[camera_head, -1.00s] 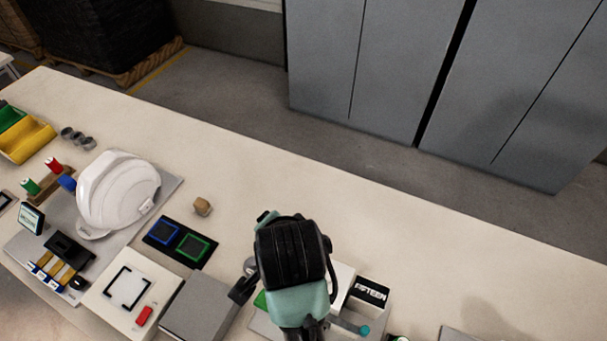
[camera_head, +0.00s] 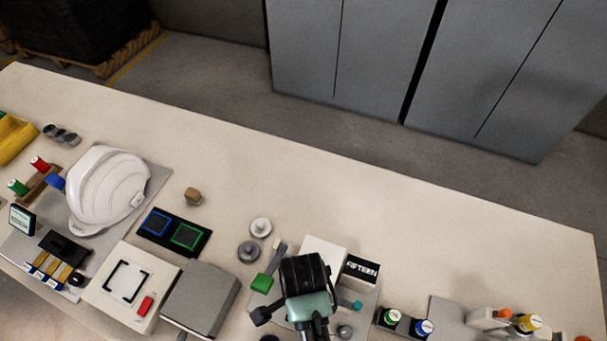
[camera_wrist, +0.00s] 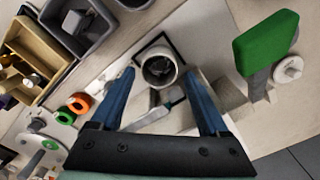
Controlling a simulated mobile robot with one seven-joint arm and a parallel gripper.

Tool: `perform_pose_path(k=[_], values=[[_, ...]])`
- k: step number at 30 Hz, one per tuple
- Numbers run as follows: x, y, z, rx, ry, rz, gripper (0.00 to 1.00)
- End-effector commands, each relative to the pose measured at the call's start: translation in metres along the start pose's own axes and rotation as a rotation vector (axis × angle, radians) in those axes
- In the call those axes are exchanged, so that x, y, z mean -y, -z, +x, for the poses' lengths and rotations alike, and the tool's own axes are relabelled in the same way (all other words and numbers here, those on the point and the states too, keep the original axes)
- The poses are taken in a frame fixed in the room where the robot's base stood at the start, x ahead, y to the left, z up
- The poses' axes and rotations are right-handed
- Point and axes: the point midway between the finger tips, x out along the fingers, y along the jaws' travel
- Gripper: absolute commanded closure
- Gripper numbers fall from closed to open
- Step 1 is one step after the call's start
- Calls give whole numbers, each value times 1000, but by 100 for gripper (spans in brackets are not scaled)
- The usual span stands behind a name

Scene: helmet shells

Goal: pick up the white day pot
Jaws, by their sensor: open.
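A round, open-topped pale grey-white pot (camera_wrist: 159,68) with a dark inside shows in the wrist view, and I take it for the white day pot. It stands upright by a dark square outline on a pale surface. My gripper (camera_wrist: 159,75) is open, with one blue finger to the left of the pot and one to the right in the picture. I cannot tell how far above the pot the fingertips are. In the head view my gripper (camera_head: 305,285) is over the front of the bench, and I cannot make out the pot there.
A green block on a grey stem (camera_wrist: 265,42) stands right of the fingers. A white helmet (camera_head: 106,187) lies at left. The bench's back right is clear.

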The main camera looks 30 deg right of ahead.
Motion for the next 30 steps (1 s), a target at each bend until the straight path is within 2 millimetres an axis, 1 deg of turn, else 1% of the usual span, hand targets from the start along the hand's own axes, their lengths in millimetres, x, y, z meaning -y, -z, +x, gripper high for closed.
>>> perform_pose_path(k=[4, 7, 10, 16, 17, 18, 23, 27, 28, 30], values=[[-3, 1, 22, 1, -4, 0, 21], [-2, 1, 33, 0, -2, 0, 21], [-2, 1, 38, 0, 0, -1, 21], [-2, 1, 38, 0, 1, -1, 21], [-2, 1, 38, 0, 1, -1, 25], [-2, 1, 38, 0, 1, -1, 32], [-2, 1, 38, 0, 1, -1, 61], [-2, 1, 38, 0, 1, -1, 86], [-2, 1, 38, 0, 1, -1, 90], [-2, 1, 38, 0, 1, -1, 90]])
